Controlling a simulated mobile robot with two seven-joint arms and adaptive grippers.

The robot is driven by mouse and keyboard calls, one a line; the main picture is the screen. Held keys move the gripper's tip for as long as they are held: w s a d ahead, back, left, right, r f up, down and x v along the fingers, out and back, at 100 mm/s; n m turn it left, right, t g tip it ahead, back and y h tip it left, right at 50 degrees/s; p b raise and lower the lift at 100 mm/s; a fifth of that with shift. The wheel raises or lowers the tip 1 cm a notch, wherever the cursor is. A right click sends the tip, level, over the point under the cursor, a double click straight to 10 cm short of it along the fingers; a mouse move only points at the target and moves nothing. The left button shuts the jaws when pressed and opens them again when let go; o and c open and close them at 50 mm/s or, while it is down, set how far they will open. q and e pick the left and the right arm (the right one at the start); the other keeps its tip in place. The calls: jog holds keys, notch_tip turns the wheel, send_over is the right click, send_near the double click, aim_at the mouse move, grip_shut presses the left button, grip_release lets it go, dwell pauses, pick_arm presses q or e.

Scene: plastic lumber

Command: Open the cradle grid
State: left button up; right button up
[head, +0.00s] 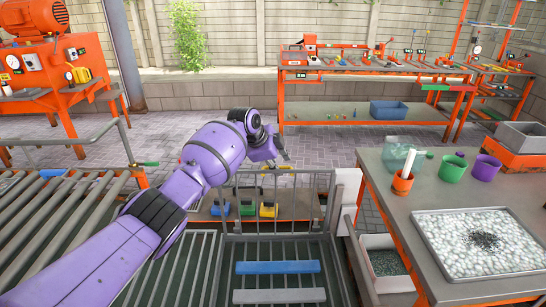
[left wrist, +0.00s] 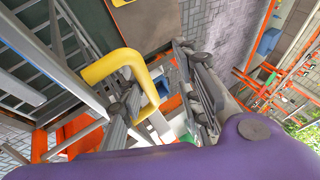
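The cradle grid (head: 282,226) is a grey barred gate. It stands upright across the far end of the cradle in the head view. A yellow handle (head: 284,168) sits at its top edge, and it shows large as a bent yellow bar in the left wrist view (left wrist: 120,62). My left gripper (head: 277,160) is by the handle, over the grid's top. In the left wrist view its two dark fingers (left wrist: 165,92) are spread apart, with part of the yellow bar near the left finger; whether they touch is unclear. My right gripper is not in view.
A blue plank (head: 278,267) and a grey plank (head: 279,296) lie in the cradle. Slatted rollers (head: 60,215) are at left. A workbench (head: 400,210) with a pellet tray (head: 425,250) stands at right. Small bins (head: 268,209) sit beyond the grid.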

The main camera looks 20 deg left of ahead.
pick_arm(q)
jog(key=v, duration=1.1)
jog(key=shift+w+a+r, duration=0.1)
jog(key=shift+a, duration=0.05)
jog(key=shift+s+r, duration=0.35)
jog(key=shift+r, duration=0.15)
